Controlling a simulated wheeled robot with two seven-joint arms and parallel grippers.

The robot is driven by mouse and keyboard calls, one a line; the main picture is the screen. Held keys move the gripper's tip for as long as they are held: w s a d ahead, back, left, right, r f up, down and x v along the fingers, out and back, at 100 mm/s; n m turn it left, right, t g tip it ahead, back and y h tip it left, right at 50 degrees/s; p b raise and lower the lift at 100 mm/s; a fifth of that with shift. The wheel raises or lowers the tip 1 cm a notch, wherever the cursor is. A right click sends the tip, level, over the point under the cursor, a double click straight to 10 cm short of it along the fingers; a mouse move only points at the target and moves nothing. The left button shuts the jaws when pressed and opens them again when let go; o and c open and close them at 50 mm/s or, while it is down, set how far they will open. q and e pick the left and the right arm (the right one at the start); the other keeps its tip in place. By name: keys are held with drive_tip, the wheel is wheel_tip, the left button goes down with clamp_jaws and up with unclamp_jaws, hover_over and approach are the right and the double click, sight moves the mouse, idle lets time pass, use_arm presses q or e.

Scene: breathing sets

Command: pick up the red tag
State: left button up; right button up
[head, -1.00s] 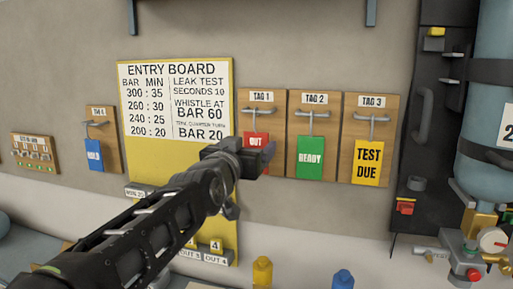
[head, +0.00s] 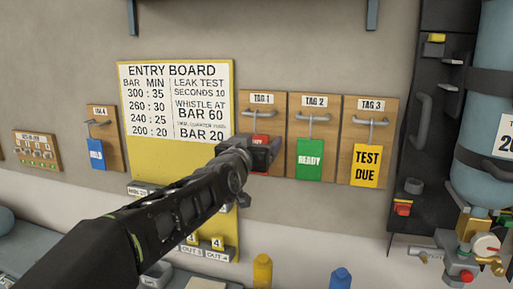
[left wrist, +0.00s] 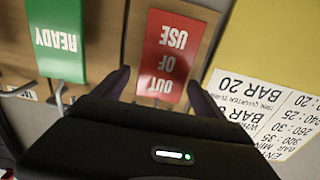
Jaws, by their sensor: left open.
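The red tag (head: 261,139) hangs on the hook of the TAG 1 board, partly hidden by my left gripper in the head view. In the left wrist view the red tag (left wrist: 169,58) reads OUT OF USE and appears upside down. My right gripper is not in view.
A green READY tag (head: 310,160) hangs just right of the red tag, and a yellow TEST DUE tag (head: 366,166) hangs farther right. The yellow entry board (head: 170,160) is close on the left. A blue tag (head: 96,154) hangs at the far left.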

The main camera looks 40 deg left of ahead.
sight(255, 130)
use_arm(q)
drive_tip(key=shift+c, duration=0.4)
drive_tip(key=c, duration=1.3)
drive_tip(key=shift+r, duration=0.1)
drive_tip(key=shift+c, duration=0.2)
drive_tip(key=shift+r, duration=0.5)
drive_tip(key=shift+s+d+r+b, duration=0.1)
drive_tip(key=shift+s+r+b, duration=0.15)
drive_tip(key=shift+r, duration=0.25)
drive_tip(key=shift+s+d+r+b, duration=0.1)
drive_tip(key=shift+r+b, duration=0.1)
drive_tip(key=shift+r, duration=0.3)
drive_tip(key=b+v, duration=0.6)
drive_tip(key=v, duration=1.1)
drive_tip(key=shift+s, duration=0.15)
